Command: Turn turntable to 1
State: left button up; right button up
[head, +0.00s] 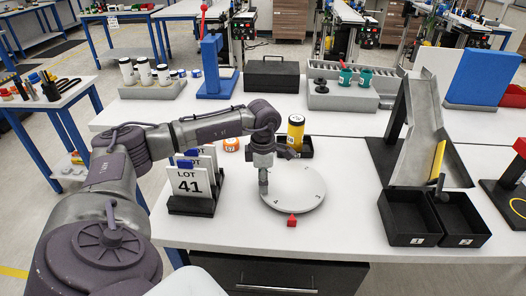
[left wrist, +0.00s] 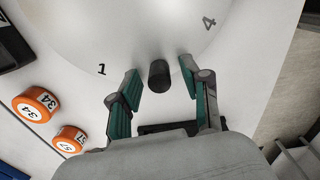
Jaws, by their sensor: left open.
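The turntable (head: 302,190) is a round light-grey disc on the white table; a red pointer (head: 291,220) stands at its front edge. My left gripper (head: 263,188) is at the disc's left side, pointing down. In the left wrist view the disc (left wrist: 140,30) bears the numbers 1 (left wrist: 101,69) and 4 (left wrist: 209,22), with a short dark peg (left wrist: 158,77) between them near the rim. The open fingers of my left gripper (left wrist: 159,71) stand on either side of the peg, with gaps visible. Which number faces the pointer is too small to tell. My right gripper is out of view.
A black rack with the LOT 41 card (head: 190,182) stands close left of my gripper. A yellow cylinder (head: 295,131) stands behind the disc. Orange pieces (left wrist: 36,104) lie beside it. Black bins (head: 410,218) and a chute stand at right.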

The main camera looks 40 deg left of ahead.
pick_arm(q)
notch_tip(320, 180, up, 12)
dwell(0.6)
